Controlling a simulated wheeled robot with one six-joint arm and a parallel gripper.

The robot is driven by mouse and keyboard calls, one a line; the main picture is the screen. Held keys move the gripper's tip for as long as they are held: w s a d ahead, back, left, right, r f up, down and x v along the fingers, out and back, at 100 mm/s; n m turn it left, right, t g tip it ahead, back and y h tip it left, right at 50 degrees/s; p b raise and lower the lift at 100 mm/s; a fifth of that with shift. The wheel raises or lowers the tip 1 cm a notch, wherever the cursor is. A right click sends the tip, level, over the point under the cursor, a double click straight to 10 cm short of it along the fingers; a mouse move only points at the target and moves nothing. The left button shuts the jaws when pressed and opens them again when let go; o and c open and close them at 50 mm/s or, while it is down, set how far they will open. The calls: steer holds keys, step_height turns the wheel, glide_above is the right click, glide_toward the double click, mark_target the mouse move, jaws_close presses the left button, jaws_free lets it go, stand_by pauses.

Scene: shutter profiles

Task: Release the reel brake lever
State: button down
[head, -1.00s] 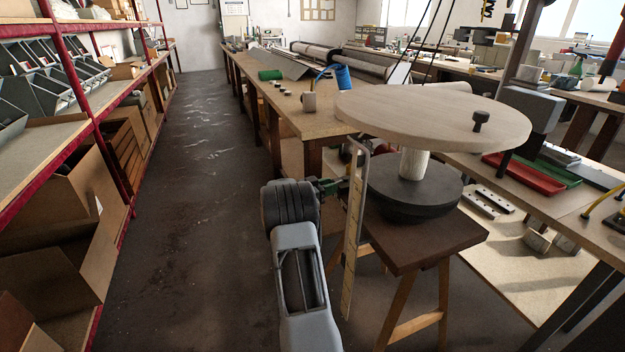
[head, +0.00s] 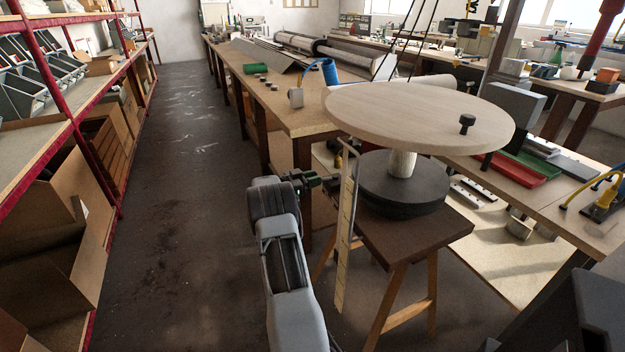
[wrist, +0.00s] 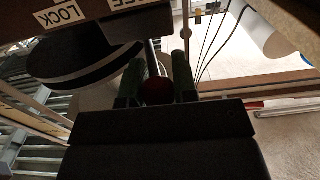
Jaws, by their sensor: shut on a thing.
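The reel has a round pale wooden top (head: 420,115), a white core and a dark round base (head: 400,190). In the wrist view, my gripper (wrist: 158,76) has its green fingers on either side of a dark red ball knob (wrist: 157,92) and is shut on it. The lever's thin rod (wrist: 152,57) rises from the knob towards the labels. A "LOCK" label (wrist: 62,14) is at upper left; a cut-off label ending in "EE" (wrist: 127,4) is to its right, nearer the rod. In the head view, my gripper (head: 325,182) is left of the reel base; the knob is hidden.
A brown stool (head: 415,238) bears the reel. A long marked strip (head: 345,240) hangs just beside my gripper. A long workbench (head: 290,110) runs behind, with a blue can (head: 330,72) near its end. Shelving (head: 90,100) lines the left; the floor (head: 185,190) between is clear.

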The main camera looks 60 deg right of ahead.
stand_by(0.4)
steer(key=c, duration=0.9)
jaws_free()
steer(key=p+v, duration=0.1)
steer(key=v, duration=1.2)
steer(key=shift+w+a, duration=0.25)
steer(key=shift+a, duration=0.05)
